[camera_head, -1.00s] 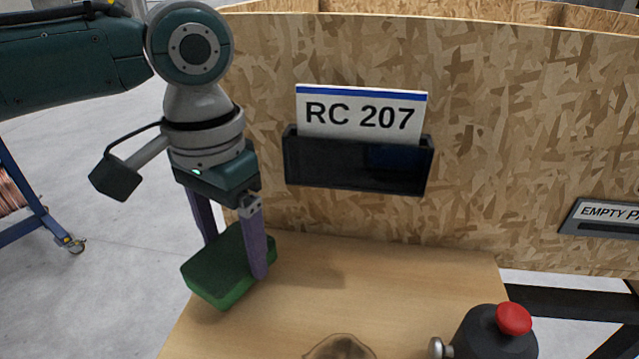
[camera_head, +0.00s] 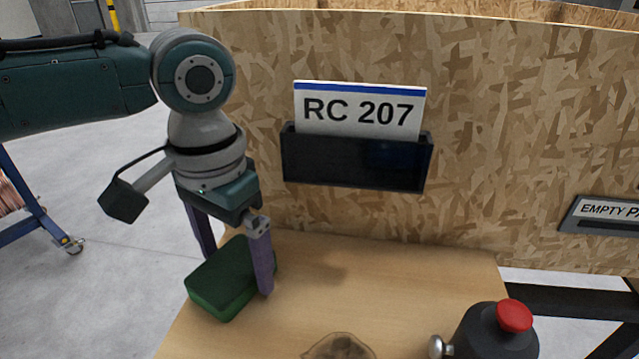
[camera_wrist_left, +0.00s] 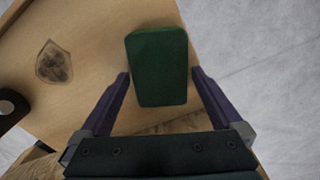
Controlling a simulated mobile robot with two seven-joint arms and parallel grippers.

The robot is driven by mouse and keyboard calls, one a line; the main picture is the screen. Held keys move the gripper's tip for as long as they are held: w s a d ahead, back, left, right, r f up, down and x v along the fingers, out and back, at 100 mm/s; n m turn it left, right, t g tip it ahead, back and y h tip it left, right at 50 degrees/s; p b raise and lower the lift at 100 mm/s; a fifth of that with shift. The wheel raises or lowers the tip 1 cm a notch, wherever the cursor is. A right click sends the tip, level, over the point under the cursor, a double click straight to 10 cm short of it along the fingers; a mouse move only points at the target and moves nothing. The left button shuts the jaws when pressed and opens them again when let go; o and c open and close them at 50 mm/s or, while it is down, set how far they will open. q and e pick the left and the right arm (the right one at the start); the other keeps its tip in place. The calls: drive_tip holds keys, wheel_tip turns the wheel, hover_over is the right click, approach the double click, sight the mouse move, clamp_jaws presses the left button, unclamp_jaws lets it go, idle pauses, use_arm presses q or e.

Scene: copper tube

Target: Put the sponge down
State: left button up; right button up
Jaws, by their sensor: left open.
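The green sponge (camera_head: 222,284) lies on the wooden table (camera_head: 400,285) near its left edge. My left gripper (camera_head: 240,275) points down over the sponge, with one purple finger on each side of it. In the left wrist view the sponge (camera_wrist_left: 158,68) sits between the two spread fingers of the left gripper (camera_wrist_left: 160,75), with a gap on both sides. The left gripper is open. My right gripper does not show.
A chipboard crate wall (camera_head: 500,120) stands behind the table, with a black holder (camera_head: 355,160) carrying an RC 207 card (camera_head: 360,108). A dark bottle-like object with a red top (camera_head: 514,316) stands at the front right.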

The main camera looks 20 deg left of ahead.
sight(235, 262)
use_arm(q)
wheel_tip(235, 262, up, 12)
drive_tip(key=p, duration=0.2)
drive_tip(key=s+d+f+m+h, duration=0.1)
drive_tip(key=s+d+f, duration=0.1)
drive_tip(key=d, duration=0.1)
drive_tip(key=s+d+f+t, duration=0.1)
drive_tip(key=s+d+f, duration=0.2)
drive_tip(key=s+d+f+m+t+h, duration=0.1)
drive_tip(key=s+d+f, duration=0.1)
drive_tip(key=d, duration=0.1)
drive_tip(key=shift+s+d+f+m+h, duration=0.25)
drive_tip(key=shift+s+d+m+h, duration=0.05)
drive_tip(key=shift+s+d, duration=0.1)
drive_tip(key=shift+n+t, duration=0.5)
drive_tip(key=shift+t, duration=0.1)
drive_tip(key=s, duration=0.2)
drive_tip(key=s+a+f, duration=0.1)
drive_tip(key=s, duration=0.1)
drive_tip(key=shift+a, duration=0.1)
drive_tip(key=s+a+n+y, duration=0.1)
drive_tip(key=s+a+y, duration=0.1)
drive_tip(key=s+a, duration=0.3)
drive_tip(key=shift+a, duration=0.25)
